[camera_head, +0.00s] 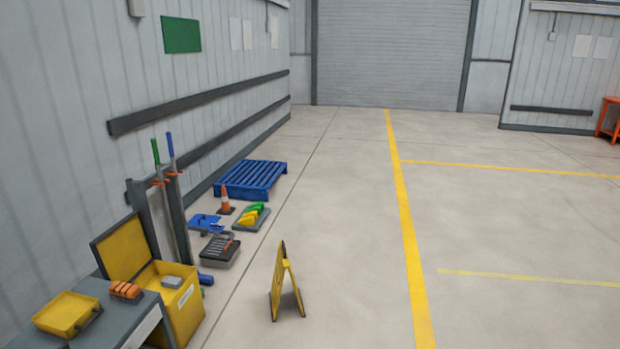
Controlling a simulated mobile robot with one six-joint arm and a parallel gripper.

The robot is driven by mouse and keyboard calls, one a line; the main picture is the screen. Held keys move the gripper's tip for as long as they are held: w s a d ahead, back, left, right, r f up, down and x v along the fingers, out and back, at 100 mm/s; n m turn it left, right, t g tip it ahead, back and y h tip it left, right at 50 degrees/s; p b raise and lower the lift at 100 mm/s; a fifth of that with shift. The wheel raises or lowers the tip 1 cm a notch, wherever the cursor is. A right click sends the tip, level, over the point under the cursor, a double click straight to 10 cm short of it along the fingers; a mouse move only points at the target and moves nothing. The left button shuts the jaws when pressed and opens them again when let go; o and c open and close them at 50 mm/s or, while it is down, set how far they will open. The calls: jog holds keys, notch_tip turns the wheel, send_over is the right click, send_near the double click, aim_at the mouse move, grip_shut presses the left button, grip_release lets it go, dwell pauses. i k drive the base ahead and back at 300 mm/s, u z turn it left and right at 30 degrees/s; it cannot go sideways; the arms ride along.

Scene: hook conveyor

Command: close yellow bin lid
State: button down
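The yellow bin (186,318) stands on the floor at the lower left, beside a grey bench. Its lid (122,248) is open, tilted up and back toward the wall, with its yellow inner face and dark rim showing. A small grey block (172,282) shows at the bin's open top; I cannot tell what it rests on. The bench hides part of the bin's near left side. My gripper is not in view.
The grey bench (145,330) holds a yellow tray (66,313) and several orange pieces (125,290). A yellow floor sign (285,282) stands to the right of the bin. Tools, a cone (225,199) and a blue pallet (250,178) lie beyond.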

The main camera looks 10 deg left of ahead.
aim_at(123, 251)
jog(key=u, duration=0.2)
jog(key=i, duration=0.8)
jog(key=u, duration=0.4)
jog(key=i, duration=0.8)
jog(key=u, duration=0.65)
jog(key=i, duration=0.7)
jog(key=u, duration=0.75)
jog(key=i, duration=0.5)
jog(key=u, duration=0.85)
jog(key=i, duration=0.55)
jog(key=u, duration=0.3)
